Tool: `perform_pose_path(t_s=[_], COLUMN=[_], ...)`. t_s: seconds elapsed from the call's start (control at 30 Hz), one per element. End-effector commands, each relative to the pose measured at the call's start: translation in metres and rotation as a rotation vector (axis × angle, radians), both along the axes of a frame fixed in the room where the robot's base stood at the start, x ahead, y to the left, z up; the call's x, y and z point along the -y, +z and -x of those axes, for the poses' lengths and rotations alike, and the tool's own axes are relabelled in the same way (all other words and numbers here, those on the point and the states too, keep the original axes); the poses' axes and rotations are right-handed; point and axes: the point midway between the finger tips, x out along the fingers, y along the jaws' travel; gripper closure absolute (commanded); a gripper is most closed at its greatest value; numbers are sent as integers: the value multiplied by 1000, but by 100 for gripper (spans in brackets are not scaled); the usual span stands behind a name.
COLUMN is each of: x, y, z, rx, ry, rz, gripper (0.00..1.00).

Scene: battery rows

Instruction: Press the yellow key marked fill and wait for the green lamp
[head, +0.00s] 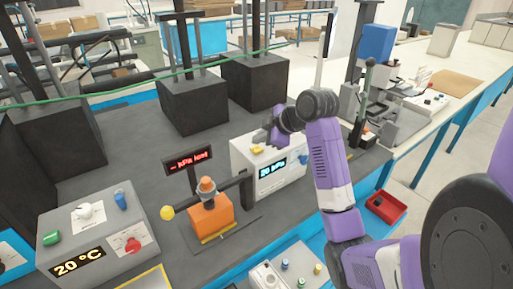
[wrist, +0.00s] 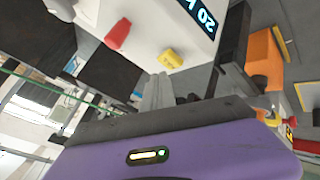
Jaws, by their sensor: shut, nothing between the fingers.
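The white box (head: 240,165) stands on the grey bench in the middle of the head view, with a lit display (head: 272,166) reading 20 kPa. The yellow key (head: 257,150) is on its top; it also shows in the wrist view (wrist: 170,58), its marking too small to read. A red key (wrist: 118,33) is beside it in the wrist view. My gripper (head: 266,137) is shut and empty, close above the yellow key. In the wrist view the fingertips (wrist: 158,82) point toward the key, with a small gap apparent.
An orange device (head: 208,215) with a dark bar and yellow ball stands left of the box. Behind it, a small sign (head: 188,160) shows red text. A grey 20 °C unit (head: 95,230) is at left. Dark blocks stand behind; a red tray (head: 386,206) is at right.

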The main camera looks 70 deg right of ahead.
Motion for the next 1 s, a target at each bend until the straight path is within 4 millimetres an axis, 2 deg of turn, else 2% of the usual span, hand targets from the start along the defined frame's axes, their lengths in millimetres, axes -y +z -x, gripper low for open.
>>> perform_pose_path(t_s=[0.17,0.7,1.0], x=[0,0,0], y=[4,50,50], z=[0,0,0], rx=[0,0,0], ry=[0,0,0], rz=[0,0,0], gripper=[100,100,100])
